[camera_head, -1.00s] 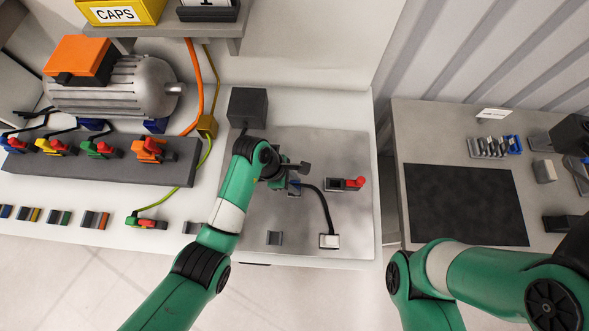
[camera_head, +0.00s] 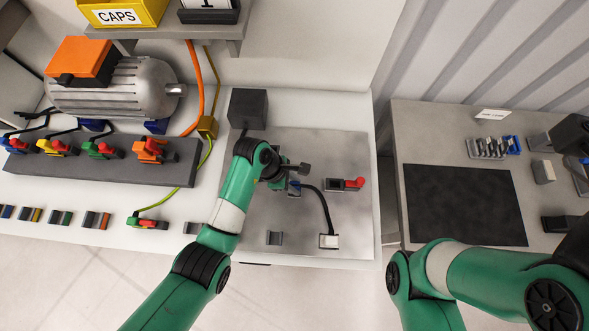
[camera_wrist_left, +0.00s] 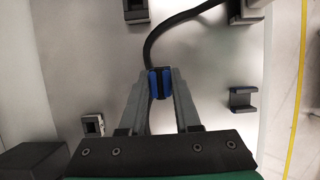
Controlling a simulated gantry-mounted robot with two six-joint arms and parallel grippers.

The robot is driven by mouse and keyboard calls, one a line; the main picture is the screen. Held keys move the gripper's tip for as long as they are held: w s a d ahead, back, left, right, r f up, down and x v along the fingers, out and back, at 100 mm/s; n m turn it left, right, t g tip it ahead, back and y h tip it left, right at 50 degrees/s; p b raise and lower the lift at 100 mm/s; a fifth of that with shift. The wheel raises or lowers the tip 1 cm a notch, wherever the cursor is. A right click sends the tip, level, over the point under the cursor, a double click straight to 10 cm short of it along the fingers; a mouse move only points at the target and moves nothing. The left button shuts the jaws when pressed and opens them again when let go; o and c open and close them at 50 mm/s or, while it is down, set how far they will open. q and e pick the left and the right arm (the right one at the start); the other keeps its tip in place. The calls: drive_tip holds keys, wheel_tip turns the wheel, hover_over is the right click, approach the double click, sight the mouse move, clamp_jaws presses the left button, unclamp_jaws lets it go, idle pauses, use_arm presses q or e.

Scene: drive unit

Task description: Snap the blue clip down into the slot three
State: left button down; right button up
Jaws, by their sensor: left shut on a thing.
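My left gripper (camera_head: 293,187) is over the grey metal plate (camera_head: 320,148) and is shut on the blue clip (camera_wrist_left: 160,84). In the left wrist view, the clip is between the two fingertips (camera_wrist_left: 159,94), with the black cable at it. In the head view, only a small blue part of the clip (camera_head: 295,188) shows beside the gripper. The black cable (camera_head: 326,206) curves from there to a white block (camera_head: 329,241). I cannot tell which holder is slot three, or whether the clip touches one. My right arm (camera_head: 470,265) shows at the lower right; its gripper is not visible.
A black holder with a red lever (camera_head: 347,184) is right of the clip. A grey bracket (camera_head: 274,238) is near the plate's front edge. A dark block (camera_head: 248,108) stands at the back left. A grey rail with coloured connectors (camera_head: 100,152) and a motor (camera_head: 115,88) are left.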

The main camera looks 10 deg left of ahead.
use_arm(q)
drive_tip(key=shift+f, duration=0.2)
drive_tip(key=shift+f+b, duration=1)
drive_tip(key=shift+f, duration=0.2)
drive_tip(key=c, duration=0.5)
unclamp_jaws()
drive_tip(key=shift+c, duration=0.2)
drive_tip(key=d+p+v, duration=0.2)
drive_tip(key=p+v, duration=0.6)
drive_tip(key=v, duration=0.8)
drive_tip(key=shift+r+p, duration=0.4)
drive_tip(key=shift+r, duration=0.05)
